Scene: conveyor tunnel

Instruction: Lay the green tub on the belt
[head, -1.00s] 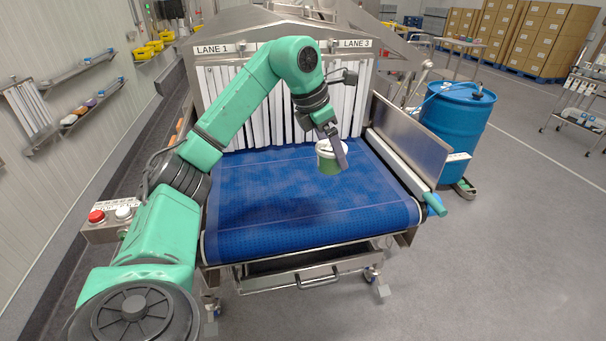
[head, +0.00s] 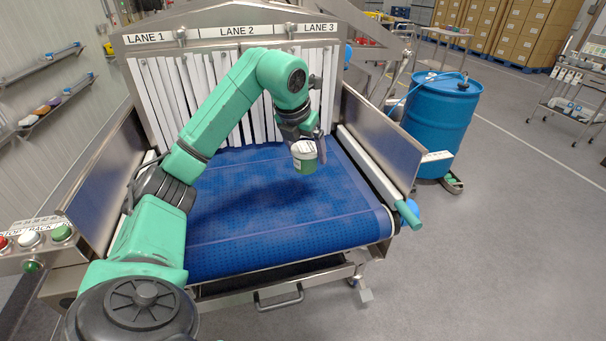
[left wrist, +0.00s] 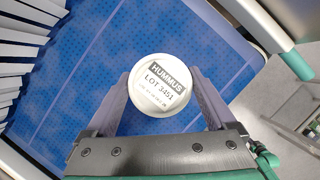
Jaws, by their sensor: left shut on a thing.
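The green tub (head: 305,163) with a white lid is held above the right part of the blue belt (head: 250,222), in front of the strip curtain. Its lid reads "HUMMUS LOT 3451" in the left wrist view (left wrist: 160,85). My left gripper (head: 308,150) is shut on the tub, with one finger on each side of it (left wrist: 162,100). The tub looks about upright, and blue belt shows around it in the wrist view. How high it hangs is hard to tell. My right gripper is not in view.
White curtain strips (head: 202,100) hang at the tunnel mouth under signs for LANE 1, LANE 2 and LANE 3. Metal side guards (head: 382,128) edge the belt. A blue drum (head: 440,110) stands at the right. Buttons (head: 30,240) sit at the left. The belt's front is clear.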

